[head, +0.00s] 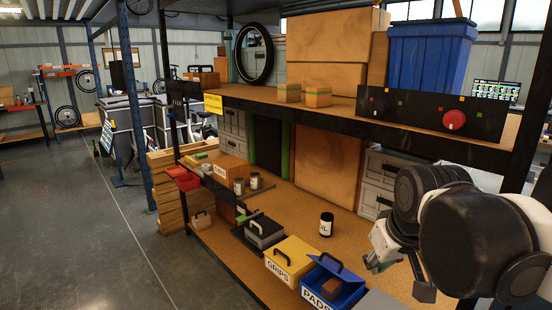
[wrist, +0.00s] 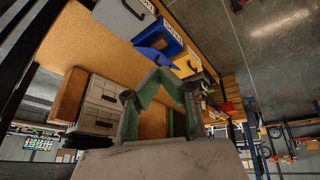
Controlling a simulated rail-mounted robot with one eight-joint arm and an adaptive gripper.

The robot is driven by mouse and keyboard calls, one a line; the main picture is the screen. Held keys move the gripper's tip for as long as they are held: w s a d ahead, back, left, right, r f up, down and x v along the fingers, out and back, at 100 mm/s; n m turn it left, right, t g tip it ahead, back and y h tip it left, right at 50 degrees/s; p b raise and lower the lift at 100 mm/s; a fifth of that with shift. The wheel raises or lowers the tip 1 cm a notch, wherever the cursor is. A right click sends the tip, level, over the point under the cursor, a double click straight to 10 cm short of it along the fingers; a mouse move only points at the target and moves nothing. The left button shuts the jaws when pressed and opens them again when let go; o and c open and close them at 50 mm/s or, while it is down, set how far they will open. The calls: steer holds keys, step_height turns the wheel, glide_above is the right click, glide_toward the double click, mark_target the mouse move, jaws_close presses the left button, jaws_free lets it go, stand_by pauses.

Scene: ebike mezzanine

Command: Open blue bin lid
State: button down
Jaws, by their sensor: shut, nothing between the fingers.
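The blue bin (head: 345,300), labelled PADS, stands at the front edge of the lower shelf. Its blue lid (head: 341,270), with a dark handle, is tilted up at the back, and a brown block (head: 331,288) shows inside. The blue bin also shows in the wrist view (wrist: 174,43), with its opening visible. My gripper (head: 376,267) is at the right of the head view, above the shelf and apart from the bin; its fingertips are hard to make out there. In the wrist view, the green fingers of my gripper (wrist: 160,75) come together, empty.
A yellow GRIPS bin (head: 290,258) with its lid down stands left of the blue bin. A grey bin (wrist: 122,14) stands on its other side. A dark jar (head: 326,224) stands behind. The upper shelf (head: 345,103) hangs above, bearing a blue crate (head: 428,60).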

steer(key=s+f+m+t, duration=0.1)
steer(key=s+f, duration=0.3)
steer(key=s, duration=0.5)
steer(key=shift+f+m+t, duration=0.35)
steer(key=shift+m+t, duration=0.05)
steer(key=shift+m, duration=0.1)
steer(key=c, duration=2)
jaws_free()
steer(key=shift+s+f, duration=0.15)
steer(key=shift+s, duration=0.05)
steer(key=shift+o, duration=0.9)
steer(key=shift+w, duration=0.15)
steer(key=w+r+n+g, duration=0.2)
steer(key=w+r, duration=0.1)
steer(key=w, duration=0.7)
steer(key=w+r+n+g, duration=0.2)
steer(key=w+r, duration=0.1)
steer(key=w, duration=0.7)
steer(key=w+f+n+g, duration=0.1)
steer(key=w+f+n, duration=0.15)
steer(key=w, duration=0.75)
steer(key=w+f+n+g, duration=0.2)
steer(key=w+f, duration=0.6)
steer(key=w, duration=0.1)
steer(key=f, duration=0.9)
steer(key=a+f, duration=0.1)
steer(key=f, duration=0.3)
steer(key=shift+s+f, duration=0.1)
steer(key=shift+f, duration=0.1)
